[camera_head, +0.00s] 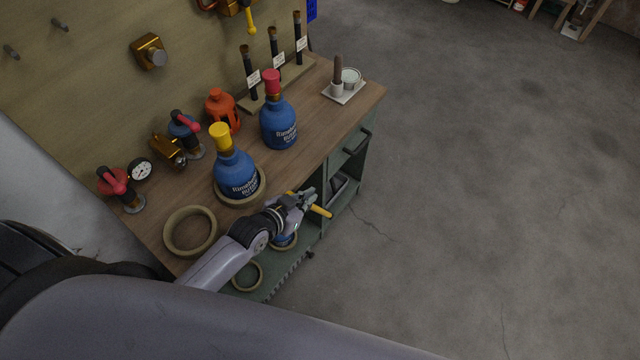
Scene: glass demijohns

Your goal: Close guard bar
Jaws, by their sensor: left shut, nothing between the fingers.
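The guard bar (321,211) is a short yellow bar at the front edge of the workbench. It shows on both sides of my left gripper, which hides its middle part. My left gripper (306,197) is shut with nothing between its fingers. It overlaps the bar in the picture, and I cannot tell whether they touch. Below the bar a blue demijohn (283,241) sits in a ring on the lower shelf, mostly hidden by my left arm. My right gripper is not in view.
On the bench (340,125) stand a yellow-capped blue demijohn (237,174) in a ring and a red-capped one (279,127). An empty ring (190,231) lies at the front left. Another ring (247,275) is on the lower shelf. The floor right is clear.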

